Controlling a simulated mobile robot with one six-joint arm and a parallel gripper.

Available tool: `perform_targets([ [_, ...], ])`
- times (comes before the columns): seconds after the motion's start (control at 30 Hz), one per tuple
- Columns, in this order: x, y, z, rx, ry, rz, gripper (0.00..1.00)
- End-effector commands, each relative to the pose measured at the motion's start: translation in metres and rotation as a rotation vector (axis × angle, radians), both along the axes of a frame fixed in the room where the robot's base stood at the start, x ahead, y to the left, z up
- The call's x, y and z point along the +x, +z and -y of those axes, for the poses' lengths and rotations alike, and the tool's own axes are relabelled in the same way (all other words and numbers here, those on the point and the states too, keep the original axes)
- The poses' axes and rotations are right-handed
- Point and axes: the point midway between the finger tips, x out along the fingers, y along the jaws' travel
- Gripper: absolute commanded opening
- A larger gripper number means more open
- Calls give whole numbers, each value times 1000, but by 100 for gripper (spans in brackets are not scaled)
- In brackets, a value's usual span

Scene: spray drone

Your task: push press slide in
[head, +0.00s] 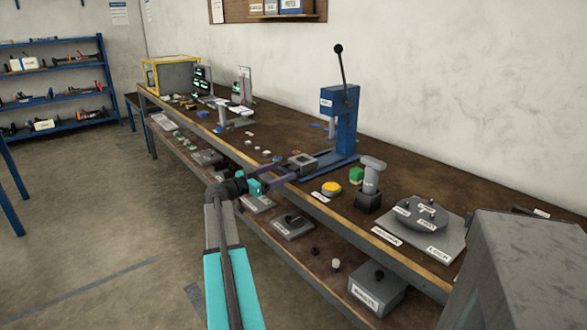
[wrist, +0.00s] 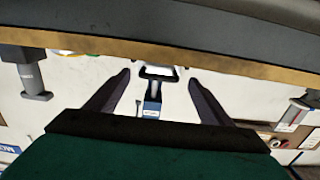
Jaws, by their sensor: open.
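The blue press (head: 343,118) stands on the bench with its black lever raised. A grey block-like slide (head: 302,161) sits in front of it on the blue base, out toward the bench's front edge. My gripper (head: 286,175) is open, its two fingers pointing at the slide from the front. A blue piece with a label (wrist: 151,108) lies beyond the handle.
A grey plate with a round fixture (head: 420,214) lies farther right. Small parts lie to the left. The lower shelf holds a grey box (head: 377,287).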

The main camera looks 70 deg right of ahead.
Motion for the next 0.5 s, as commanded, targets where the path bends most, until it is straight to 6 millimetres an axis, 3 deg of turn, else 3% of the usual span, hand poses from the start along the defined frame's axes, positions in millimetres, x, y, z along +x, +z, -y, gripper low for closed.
perform_targets([
  [0.2, -17, 1, 29, 0, -1, 0, 74],
  [0.5, -35, 0, 56, 0, 0, 0, 74],
])
